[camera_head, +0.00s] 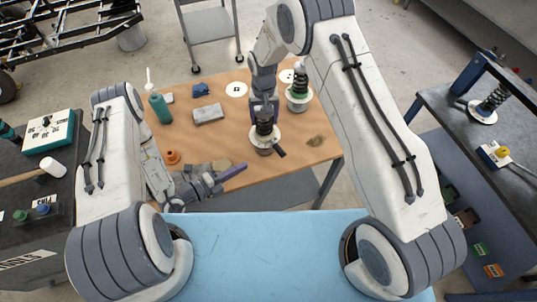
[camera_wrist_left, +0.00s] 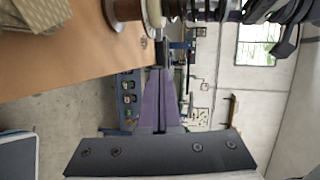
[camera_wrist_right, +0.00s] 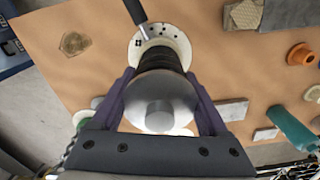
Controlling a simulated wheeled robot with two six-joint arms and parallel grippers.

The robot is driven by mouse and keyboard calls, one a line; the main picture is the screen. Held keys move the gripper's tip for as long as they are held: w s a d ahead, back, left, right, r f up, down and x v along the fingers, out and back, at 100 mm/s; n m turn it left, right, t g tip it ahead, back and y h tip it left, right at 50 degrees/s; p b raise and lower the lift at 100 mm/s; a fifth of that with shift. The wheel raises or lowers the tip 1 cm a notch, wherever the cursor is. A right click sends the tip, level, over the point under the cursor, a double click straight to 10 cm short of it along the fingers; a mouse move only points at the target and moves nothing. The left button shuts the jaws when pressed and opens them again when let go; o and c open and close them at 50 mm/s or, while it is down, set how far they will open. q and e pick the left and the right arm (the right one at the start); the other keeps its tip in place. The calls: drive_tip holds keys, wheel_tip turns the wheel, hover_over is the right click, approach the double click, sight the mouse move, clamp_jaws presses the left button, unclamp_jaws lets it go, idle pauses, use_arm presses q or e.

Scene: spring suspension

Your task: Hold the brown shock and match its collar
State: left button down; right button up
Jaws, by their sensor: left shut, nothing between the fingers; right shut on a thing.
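A shock with a dark coil (camera_head: 264,128) stands upright on a round white base plate (camera_head: 263,144) on the wooden table. My right gripper (camera_head: 265,106) is shut on its upper part from above. The right wrist view shows the shock's silver cap (camera_wrist_right: 158,100) between the purple fingers (camera_wrist_right: 160,78). A dark lever (camera_wrist_right: 136,12) reaches over the base plate there. My left gripper (camera_head: 238,170) is shut and empty, in front of the shock and to its left. In the left wrist view its fingers (camera_wrist_left: 161,98) are together, and part of a dark coil (camera_wrist_left: 200,10) shows at the top edge. I cannot make out the collar.
The front right tabletop is mostly clear.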

sight(280, 151)
use_arm(q)
drive_tip(key=w+d+f+m, duration=0.1)
drive_tip(key=w+d+f, duration=0.1)
drive_tip(key=w+d, duration=0.4)
drive_tip(key=d, duration=0.3)
drive_tip(key=shift+d+g, duration=0.25)
drive_tip(key=shift+g, duration=0.05)
drive_tip(key=shift+f, duration=0.1)
drive_tip(key=shift+d, duration=0.1)
idle(0.4)
drive_tip(key=shift+w+d, duration=0.25)
drive_tip(key=shift+d, duration=0.7)
drive_tip(key=shift+r+x, duration=0.15)
drive_tip(key=shift+x, duration=0.6)
drive_tip(key=shift+r+x, duration=0.2)
drive_tip(key=shift+x, duration=0.6)
drive_tip(key=shift+d, duration=0.15)
drive_tip(key=s+a+r, duration=0.2)
drive_tip(key=s+a, duration=0.4)
drive_tip(key=s, duration=0.6)
drive_tip(key=shift+s+a+r, duration=0.15)
drive_tip(key=shift+s+r, duration=0.05)
drive_tip(key=shift+r, duration=0.2)
